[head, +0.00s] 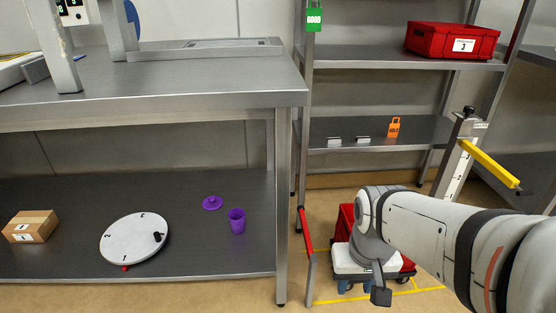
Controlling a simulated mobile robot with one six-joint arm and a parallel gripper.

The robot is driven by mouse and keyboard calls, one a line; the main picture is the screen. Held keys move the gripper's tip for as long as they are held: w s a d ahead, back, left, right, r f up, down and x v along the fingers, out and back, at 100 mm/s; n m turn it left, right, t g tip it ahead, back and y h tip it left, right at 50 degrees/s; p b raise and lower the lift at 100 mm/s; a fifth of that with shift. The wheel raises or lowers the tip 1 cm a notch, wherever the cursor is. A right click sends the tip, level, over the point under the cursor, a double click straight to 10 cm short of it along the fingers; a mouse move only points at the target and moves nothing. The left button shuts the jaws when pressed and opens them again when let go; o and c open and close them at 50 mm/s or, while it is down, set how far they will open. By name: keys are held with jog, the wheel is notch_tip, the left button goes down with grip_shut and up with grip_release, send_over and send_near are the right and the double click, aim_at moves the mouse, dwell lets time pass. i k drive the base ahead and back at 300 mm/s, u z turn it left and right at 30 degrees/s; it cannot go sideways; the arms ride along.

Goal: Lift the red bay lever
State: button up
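The red bay lever (305,229) is a red grip on a thin grey bar by the front left post of the shelf rack. It stands nearly upright, leaning slightly, with its grey lower part reaching down toward the floor. My gripper (367,287) is to the right of the lever and apart from it, in front of a red crate low on the floor. Its two blue fingertips show wide apart, with nothing seen between them except a dark block on my wrist. My arm comes in from the lower right and hides part of the crate.
A steel table with a lower shelf (190,265) fills the left; its leg (281,200) stands close to the lever. The red crate (346,222) is on wheels inside yellow floor lines. A yellow bar (488,163) juts out above my arm. Open floor lies around the lever's foot.

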aim_at(301, 208)
jog(key=u, duration=0.1)
jog(key=i, duration=1)
jog(key=u, duration=0.05)
